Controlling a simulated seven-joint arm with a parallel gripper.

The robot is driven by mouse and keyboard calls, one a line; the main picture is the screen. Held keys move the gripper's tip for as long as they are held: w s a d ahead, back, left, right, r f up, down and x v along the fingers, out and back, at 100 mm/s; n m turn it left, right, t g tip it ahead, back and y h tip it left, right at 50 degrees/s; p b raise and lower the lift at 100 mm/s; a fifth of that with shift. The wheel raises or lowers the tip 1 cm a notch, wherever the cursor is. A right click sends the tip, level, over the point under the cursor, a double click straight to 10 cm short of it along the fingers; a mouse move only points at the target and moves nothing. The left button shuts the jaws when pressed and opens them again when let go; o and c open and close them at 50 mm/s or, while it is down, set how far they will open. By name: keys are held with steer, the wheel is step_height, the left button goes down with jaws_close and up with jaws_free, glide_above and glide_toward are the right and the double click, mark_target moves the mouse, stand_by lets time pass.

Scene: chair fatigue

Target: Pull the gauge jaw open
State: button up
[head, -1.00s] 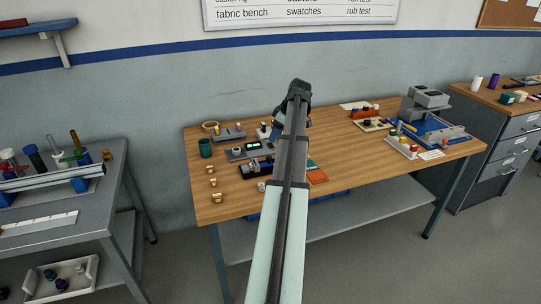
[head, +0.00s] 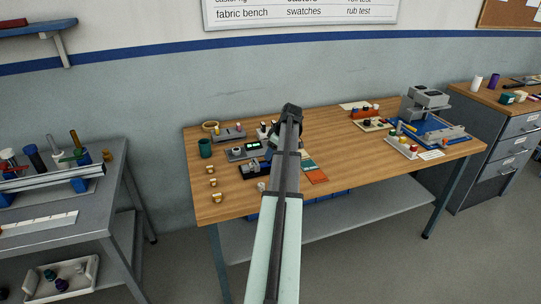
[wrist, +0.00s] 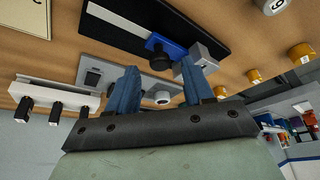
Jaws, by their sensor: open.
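The gauge (wrist: 225,22) shows in the wrist view as a long black base with a blue slider (wrist: 178,47), a black knob (wrist: 158,59) and a grey jaw block (wrist: 208,58). In the head view the gauge (head: 252,169) lies near the left front of the wooden bench, partly hidden by my arm. My gripper (wrist: 160,68) is open, its two blue fingers pointing toward the gauge. The black knob appears between the fingertips, with the grey block just beyond the right fingertip. I cannot tell whether either finger touches the gauge. My arm hides the fingers in the head view.
A grey display unit (wrist: 96,76) and a white rail with black pegs (wrist: 38,90) lie near the gauge. Several yellow jars (wrist: 255,76) stand on the other side. A green cup (head: 205,149) and an orange card (head: 316,177) are on the bench. Its middle right is clear.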

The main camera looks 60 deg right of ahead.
steer(key=shift+x, duration=0.95)
steer(key=shift+c, duration=0.2)
jaws_close()
